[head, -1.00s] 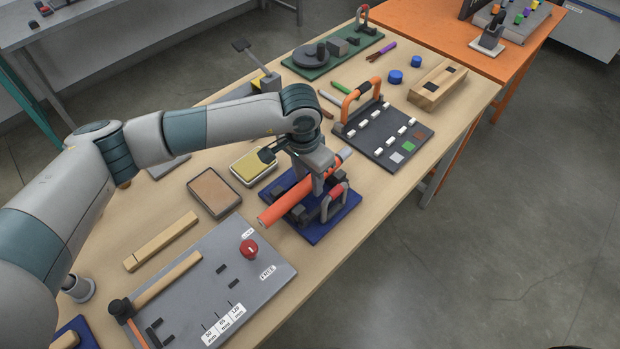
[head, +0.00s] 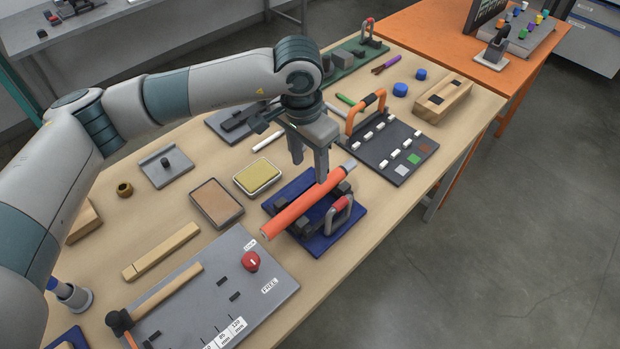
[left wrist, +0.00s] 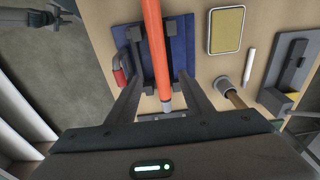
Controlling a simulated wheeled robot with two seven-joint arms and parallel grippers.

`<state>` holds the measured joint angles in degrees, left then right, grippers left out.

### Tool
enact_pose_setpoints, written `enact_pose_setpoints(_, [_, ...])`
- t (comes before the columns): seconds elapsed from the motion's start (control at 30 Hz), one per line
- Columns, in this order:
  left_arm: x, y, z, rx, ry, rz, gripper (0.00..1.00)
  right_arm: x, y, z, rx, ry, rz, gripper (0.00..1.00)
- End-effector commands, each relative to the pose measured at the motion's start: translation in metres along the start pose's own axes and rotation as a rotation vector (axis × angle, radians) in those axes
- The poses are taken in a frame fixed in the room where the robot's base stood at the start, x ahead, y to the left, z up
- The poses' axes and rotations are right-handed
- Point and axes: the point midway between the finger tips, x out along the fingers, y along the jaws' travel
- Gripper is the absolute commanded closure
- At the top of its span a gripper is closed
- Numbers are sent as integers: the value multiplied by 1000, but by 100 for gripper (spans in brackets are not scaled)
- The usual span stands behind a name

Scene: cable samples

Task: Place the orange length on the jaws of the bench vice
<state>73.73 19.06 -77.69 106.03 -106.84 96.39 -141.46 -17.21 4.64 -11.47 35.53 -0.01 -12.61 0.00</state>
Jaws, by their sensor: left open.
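The orange length (head: 302,206) lies across the dark jaws of the bench vice (head: 338,191), which stands on a blue base plate (head: 318,244) with a red-gripped handle at its right. The length has a grey end toward the far right. My left gripper (head: 310,172) is open just above the length, its fingers apart and pointing down. In the left wrist view the orange length (left wrist: 155,45) runs between the two open fingers (left wrist: 160,95), with a gap on both sides, over the blue plate (left wrist: 181,45). My right gripper is not in view.
A tray with a yellow pad (head: 257,177) and a brown-topped tray (head: 216,203) lie left of the vice. A dark board with an orange handle (head: 366,115) is behind right. A grey board with a red knob (head: 251,262) is in front.

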Motion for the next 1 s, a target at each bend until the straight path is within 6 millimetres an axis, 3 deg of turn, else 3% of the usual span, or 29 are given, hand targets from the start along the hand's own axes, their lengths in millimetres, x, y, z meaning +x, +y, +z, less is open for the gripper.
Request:
enact_pose_setpoints(0.3, [-24, 0, 0, 0, -1, 1, 53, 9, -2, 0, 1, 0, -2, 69])
enact_pose_setpoints(1.0, [-25, 0, 0, 0, -1, 1, 53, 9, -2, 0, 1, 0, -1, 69])
